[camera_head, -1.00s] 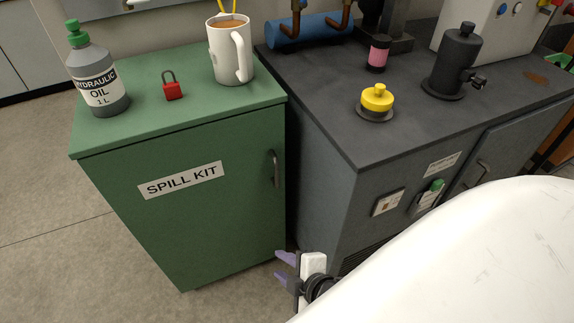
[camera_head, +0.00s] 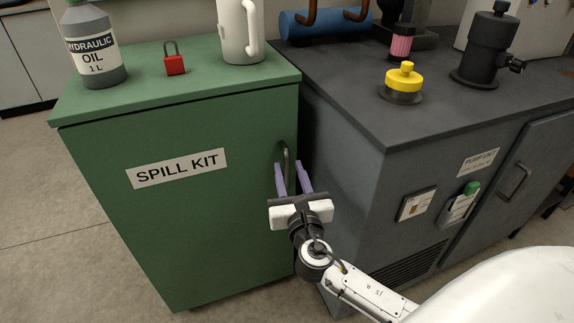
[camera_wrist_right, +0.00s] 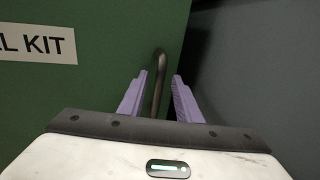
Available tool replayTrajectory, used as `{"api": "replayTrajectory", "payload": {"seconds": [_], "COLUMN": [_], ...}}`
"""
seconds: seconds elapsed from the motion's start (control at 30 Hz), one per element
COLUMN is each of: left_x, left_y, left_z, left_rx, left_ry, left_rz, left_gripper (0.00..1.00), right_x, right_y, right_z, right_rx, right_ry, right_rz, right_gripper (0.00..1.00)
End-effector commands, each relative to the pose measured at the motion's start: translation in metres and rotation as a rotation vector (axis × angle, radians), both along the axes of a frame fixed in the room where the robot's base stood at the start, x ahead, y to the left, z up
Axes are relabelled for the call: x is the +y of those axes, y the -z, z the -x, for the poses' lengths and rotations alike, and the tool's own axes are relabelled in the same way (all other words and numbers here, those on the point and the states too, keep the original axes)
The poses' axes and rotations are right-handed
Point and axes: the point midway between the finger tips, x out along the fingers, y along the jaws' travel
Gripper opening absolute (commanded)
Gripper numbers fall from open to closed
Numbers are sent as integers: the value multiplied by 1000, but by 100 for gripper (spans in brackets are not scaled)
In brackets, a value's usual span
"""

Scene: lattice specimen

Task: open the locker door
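The green locker (camera_head: 200,235) labelled SPILL KIT stands at the left in the head view. Its door (camera_wrist_right: 100,85) is closed. A dark bar handle (camera_head: 286,160) is upright near the door's right edge. My right gripper (camera_head: 290,168) is at the handle, with its purple fingers open. In the right wrist view the handle (camera_wrist_right: 158,80) stands between the two fingertips (camera_wrist_right: 160,75), nearer the left one, with a gap to the right one. Whether a finger touches it I cannot tell. My left gripper is not in view.
The dark grey pump unit (camera_head: 345,170) is close on the right of the locker. Floor is free at the left.

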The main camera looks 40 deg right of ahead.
Motion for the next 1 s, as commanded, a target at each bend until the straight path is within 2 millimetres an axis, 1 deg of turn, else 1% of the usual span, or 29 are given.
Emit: {"api": "replayTrajectory", "payload": {"seconds": [0.03,0.1,0.23,0.4,0.6,0.67,0.7,0.8,1.0], "left_x": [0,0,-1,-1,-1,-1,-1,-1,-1], "left_y": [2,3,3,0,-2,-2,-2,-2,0], "left_z": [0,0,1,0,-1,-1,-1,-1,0], "left_rx": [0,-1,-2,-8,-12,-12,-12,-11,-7], "left_ry": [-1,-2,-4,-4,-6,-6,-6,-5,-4], "left_rz": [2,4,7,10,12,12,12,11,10], "left_gripper": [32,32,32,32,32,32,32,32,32], "right_x": [-4,-8,-14,-16,-16,-16,-16,-16,-15], "right_y": [0,0,0,1,1,1,1,1,1], "right_z": [-9,-18,-29,-34,-34,-34,-34,-34,-34], "right_rx": [-3,-1,0,1,1,1,1,1,1], "right_ry": [2,1,1,0,0,0,0,0,0], "right_rz": [1,0,-1,-3,-3,-3,-3,-3,-3], "right_gripper": [31,31,31,31,31,21,14,0,0]}}
